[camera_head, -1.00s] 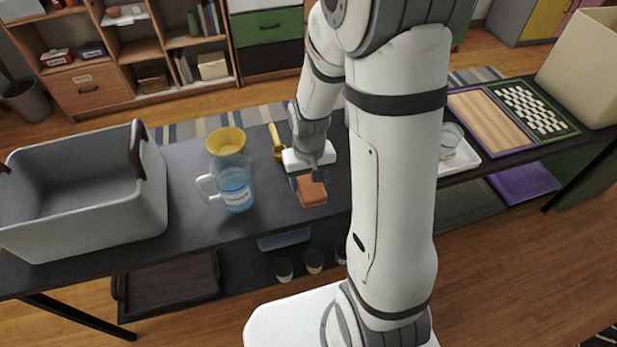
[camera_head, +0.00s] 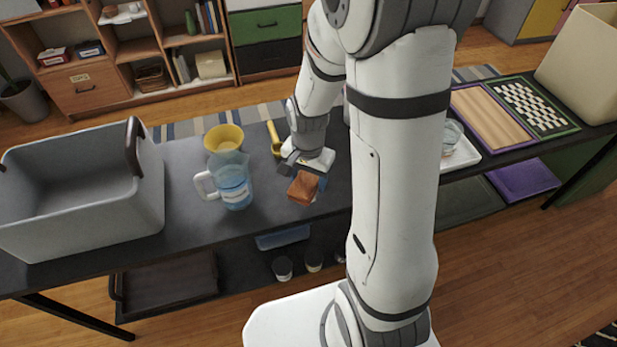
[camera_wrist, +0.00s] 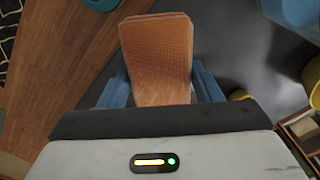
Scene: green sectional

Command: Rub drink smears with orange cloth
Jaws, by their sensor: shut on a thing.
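The orange cloth (camera_head: 303,188) is a folded, brownish-orange pad. My gripper (camera_head: 306,180) is shut on it, with a blue finger on each side. The cloth is tilted and sits over the dark table (camera_head: 260,215) near its front edge; I cannot tell whether it touches the top. In the wrist view the cloth (camera_wrist: 157,60) stands out from between the blue fingers (camera_wrist: 160,88), its woven face showing. No drink smears can be made out on the dark top; my arm and the cloth hide part of it.
A blue jug (camera_head: 233,183) and a yellow bowl (camera_head: 223,138) stand just left of my gripper. A yellow object (camera_head: 274,138) lies behind it. A grey bin (camera_head: 85,195) fills the left end. A white tray (camera_head: 460,155) with a glass is right of my arm.

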